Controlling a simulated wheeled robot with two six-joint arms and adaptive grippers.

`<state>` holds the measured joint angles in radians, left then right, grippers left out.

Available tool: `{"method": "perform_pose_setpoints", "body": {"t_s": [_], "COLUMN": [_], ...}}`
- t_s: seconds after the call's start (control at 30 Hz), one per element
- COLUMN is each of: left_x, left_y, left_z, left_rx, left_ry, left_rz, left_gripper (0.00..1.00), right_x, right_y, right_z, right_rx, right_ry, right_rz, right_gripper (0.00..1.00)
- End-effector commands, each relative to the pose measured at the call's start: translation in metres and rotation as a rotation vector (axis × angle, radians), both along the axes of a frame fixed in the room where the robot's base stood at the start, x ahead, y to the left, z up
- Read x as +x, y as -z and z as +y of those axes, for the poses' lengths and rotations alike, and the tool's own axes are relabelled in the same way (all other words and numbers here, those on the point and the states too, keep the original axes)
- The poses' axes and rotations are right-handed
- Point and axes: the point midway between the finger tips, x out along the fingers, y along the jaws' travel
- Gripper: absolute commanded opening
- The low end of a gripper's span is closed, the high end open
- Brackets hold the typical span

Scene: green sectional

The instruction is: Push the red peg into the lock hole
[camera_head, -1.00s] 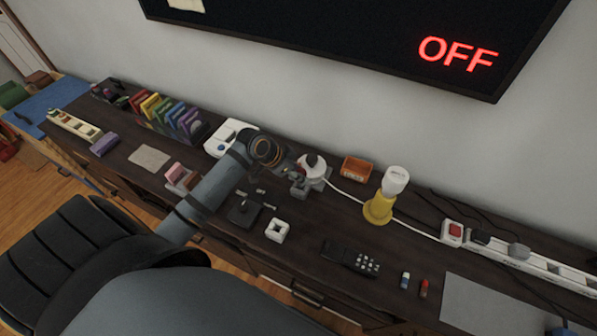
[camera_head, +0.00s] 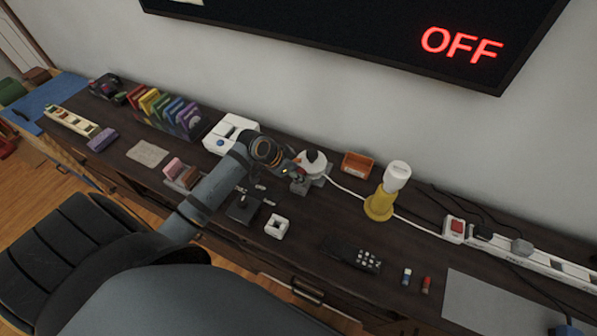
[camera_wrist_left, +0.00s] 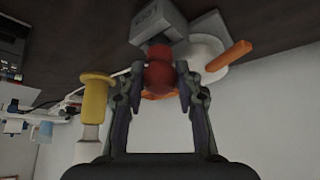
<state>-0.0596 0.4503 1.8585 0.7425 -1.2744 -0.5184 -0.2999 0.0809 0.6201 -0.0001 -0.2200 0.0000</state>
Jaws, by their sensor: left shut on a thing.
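My left gripper (camera_head: 292,172) is at the middle of the dark cabinet top, beside a grey lock block (camera_head: 302,187). In the left wrist view the fingers (camera_wrist_left: 156,88) are shut on the rounded red peg (camera_wrist_left: 158,72). The grey block (camera_wrist_left: 160,20) stands just beyond the peg, very close to it. The lock hole is hidden, so I cannot tell whether the peg is in it. My right gripper is not in view.
An orange tray (camera_head: 357,163) and a yellow-based lamp (camera_head: 379,205) are to the right.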

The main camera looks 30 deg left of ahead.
Motion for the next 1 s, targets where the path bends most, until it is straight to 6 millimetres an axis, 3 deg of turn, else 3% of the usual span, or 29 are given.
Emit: {"method": "perform_pose_setpoints", "body": {"t_s": [0.5, 0.53, 0.7, 1.0], "left_x": [0.0, 0.0, 0.0, -0.001], "left_y": [0.014, 0.013, 0.012, 0.011], "left_z": [0.0, 0.0, 0.0, 0.001], "left_rx": [0.0, 0.0, 0.0, 0.002], "left_ry": [0.0, 0.001, 0.001, 0.0], "left_rz": [0.0, 0.0, 0.0, 0.0], "left_gripper": [0.06, 0.37, 0.59, 0.59], "right_x": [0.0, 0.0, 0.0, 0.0], "right_y": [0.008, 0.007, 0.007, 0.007], "right_z": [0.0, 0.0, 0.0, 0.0], "right_rx": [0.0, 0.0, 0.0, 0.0], "right_ry": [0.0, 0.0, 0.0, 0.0], "right_rz": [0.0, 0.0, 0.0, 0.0], "right_gripper": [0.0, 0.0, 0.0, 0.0]}}
